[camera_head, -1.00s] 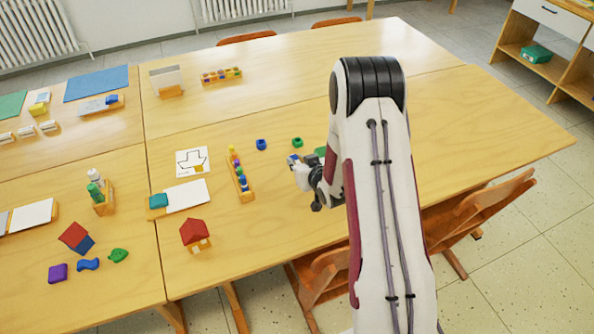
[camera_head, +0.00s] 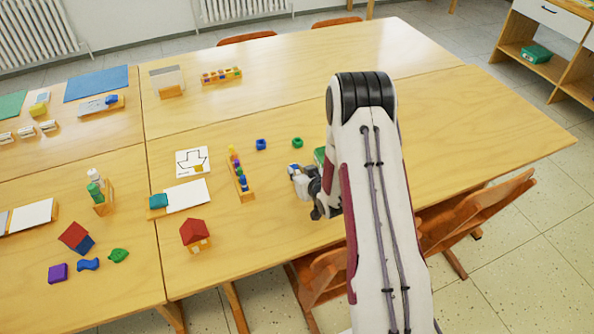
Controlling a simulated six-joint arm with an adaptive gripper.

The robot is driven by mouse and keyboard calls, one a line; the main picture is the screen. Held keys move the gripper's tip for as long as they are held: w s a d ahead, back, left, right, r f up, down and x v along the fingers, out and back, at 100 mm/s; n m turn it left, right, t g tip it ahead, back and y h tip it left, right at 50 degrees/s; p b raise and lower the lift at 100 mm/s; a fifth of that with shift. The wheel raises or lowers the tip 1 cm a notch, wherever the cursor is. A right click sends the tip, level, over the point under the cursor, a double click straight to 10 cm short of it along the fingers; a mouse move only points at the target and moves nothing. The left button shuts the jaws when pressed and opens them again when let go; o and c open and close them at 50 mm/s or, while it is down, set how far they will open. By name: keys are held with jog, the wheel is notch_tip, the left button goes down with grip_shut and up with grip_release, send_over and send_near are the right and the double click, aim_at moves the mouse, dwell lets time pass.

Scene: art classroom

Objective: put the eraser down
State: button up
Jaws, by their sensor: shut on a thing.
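My gripper (camera_head: 300,180) is right of the middle of the table, partly hidden by my own arm. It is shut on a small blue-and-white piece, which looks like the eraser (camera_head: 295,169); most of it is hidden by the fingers. I cannot tell whether the eraser touches the table or hangs just above it.
A green thing (camera_head: 319,155) shows partly behind my arm. A green cup-like piece (camera_head: 297,142) and a blue one (camera_head: 261,144) lie behind the gripper. A wooden rack with coloured pieces (camera_head: 245,190) stands to the left. The table in front of the gripper is clear.

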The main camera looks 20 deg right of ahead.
jog(key=shift+f, duration=0.15)
jog(key=o, duration=0.9)
jog(key=shift+o, duration=0.2)
jog(key=shift+v, duration=6.05)
jog(key=shift+w, duration=0.1)
jog(key=shift+r, duration=0.2)
